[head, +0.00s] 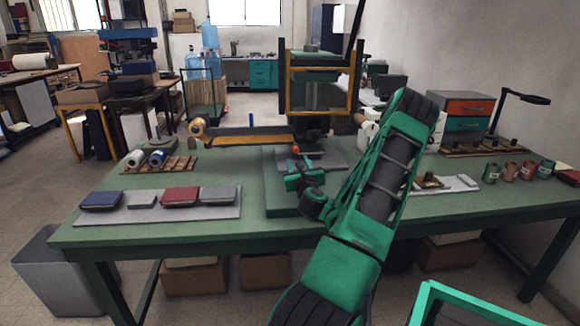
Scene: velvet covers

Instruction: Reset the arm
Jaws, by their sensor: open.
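My arm rises from the bottom of the head view, bends at the upper right and comes back down to the middle of the table. My gripper (301,167) is open, low over the dark green raised board (287,208) in front of the press. Its fingers are small and partly hidden by its own wrist, and I see nothing held between them. I cannot tell whether it touches the board.
The green table (400,208) carries a grey mat (230,212) with several velvet-covered pieces on the left. Behind my gripper stands a yellow-framed press (350,95). Spools (157,158) stand at the left, jars (510,172) at the right. A drawer cabinet (462,108) stands at the back right.

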